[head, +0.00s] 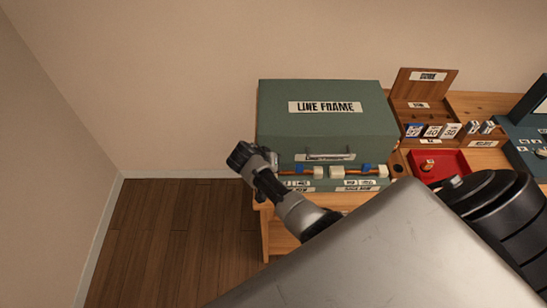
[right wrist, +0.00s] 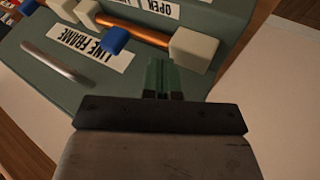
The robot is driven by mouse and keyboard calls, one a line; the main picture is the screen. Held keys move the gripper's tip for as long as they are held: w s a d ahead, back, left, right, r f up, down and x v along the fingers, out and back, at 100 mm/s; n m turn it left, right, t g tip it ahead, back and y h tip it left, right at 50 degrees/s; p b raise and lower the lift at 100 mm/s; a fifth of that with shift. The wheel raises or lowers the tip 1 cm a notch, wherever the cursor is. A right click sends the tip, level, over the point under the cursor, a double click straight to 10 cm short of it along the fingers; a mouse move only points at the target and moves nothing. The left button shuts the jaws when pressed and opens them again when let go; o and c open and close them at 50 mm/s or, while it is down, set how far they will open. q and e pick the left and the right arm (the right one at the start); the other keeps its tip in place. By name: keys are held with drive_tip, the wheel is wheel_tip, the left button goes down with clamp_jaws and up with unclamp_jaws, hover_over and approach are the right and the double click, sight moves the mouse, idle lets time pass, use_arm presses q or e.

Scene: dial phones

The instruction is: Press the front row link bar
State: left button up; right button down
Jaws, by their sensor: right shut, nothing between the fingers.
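The green line frame box (head: 325,122) stands on the wooden table, lid panel labelled LINE FRAME. Copper-coloured bars (head: 353,174) run between cream blocks (head: 337,172) along its front ledge, with blue pieces beside them. I cannot read which label marks the front row link bar. In the right wrist view one copper bar (right wrist: 135,32) ends at a cream block (right wrist: 195,50), with a blue piece (right wrist: 116,40) beside it. My right gripper (right wrist: 162,78) is shut and empty, close to that end block; contact cannot be told. In the head view its arm covers the ledge's left end. My left gripper is out of view.
A silver handle (head: 325,157) is on the box front. To the right are a red tray (head: 440,170), a wooden stand with number cards (head: 433,131) and a dark teal unit (head: 528,150). Open floor (head: 165,240) lies left of the table.

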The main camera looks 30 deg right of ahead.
drive_tip(key=shift+v, duration=1.05)
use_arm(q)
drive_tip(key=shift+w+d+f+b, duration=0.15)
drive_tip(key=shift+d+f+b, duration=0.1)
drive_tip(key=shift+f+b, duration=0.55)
use_arm(e)
drive_tip(key=v, duration=0.6)
drive_tip(key=shift+s+r, duration=0.25)
drive_tip(key=shift+r, duration=0.25)
